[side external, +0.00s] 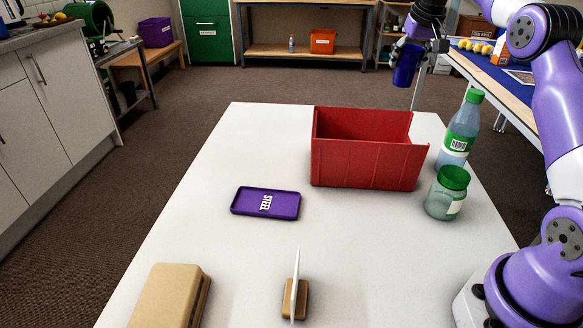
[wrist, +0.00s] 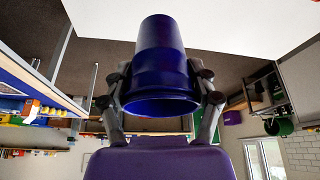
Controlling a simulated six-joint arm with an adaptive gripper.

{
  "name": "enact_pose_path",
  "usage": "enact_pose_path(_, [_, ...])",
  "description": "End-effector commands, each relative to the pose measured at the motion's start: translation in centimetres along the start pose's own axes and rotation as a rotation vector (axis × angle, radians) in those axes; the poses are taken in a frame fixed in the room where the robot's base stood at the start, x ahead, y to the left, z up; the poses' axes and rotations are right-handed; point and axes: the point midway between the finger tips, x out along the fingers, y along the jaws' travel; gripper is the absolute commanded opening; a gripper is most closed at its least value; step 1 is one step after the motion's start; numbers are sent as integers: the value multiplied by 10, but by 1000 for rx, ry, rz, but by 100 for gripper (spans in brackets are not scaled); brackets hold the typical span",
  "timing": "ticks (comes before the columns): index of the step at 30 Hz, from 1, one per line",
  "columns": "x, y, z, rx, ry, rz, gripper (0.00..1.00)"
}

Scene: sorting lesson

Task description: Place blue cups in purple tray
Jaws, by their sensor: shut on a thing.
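A blue cup (side external: 407,64) is held in my gripper (side external: 420,48), high above the far right of the table. In the wrist view the blue cup (wrist: 161,60) sits between the two fingers of my gripper (wrist: 160,95), which touch its sides near the rim. The cup's open end faces the wrist camera there. A shallow purple tray (side external: 283,205) marked "STEEL" lies on the white table, left of the red bin and well away from my gripper. No other blue cup shows on the table.
A tall red bin (side external: 365,165) stands on the table (side external: 215,265) right of the tray. A bottle (side external: 461,130) and a green-lidded jar (side external: 446,195) stand at the right. A cardboard-coloured block (side external: 168,295) and a small stand with a white card (side external: 296,285) are in front.

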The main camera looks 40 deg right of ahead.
Motion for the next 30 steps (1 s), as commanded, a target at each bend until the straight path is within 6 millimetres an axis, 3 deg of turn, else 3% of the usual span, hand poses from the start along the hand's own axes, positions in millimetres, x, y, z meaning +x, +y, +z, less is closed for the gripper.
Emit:
enact_pose_path(5, [-7, -61, 9, -147, 1, -55, 50])
enact_pose_path(11, [-24, -159, 42, -402, 3, -153, 50])
enact_pose_path(15, [-43, -233, 87, -616, 5, -241, 50])
enact_pose_path(19, [-65, -290, 141, -819, 7, -327, 50])
enact_pose_path(24, [-90, -335, 210, -1034, 7, -423, 50])
enact_pose_path(30, [-108, -356, 259, -1178, 6, -490, 49])
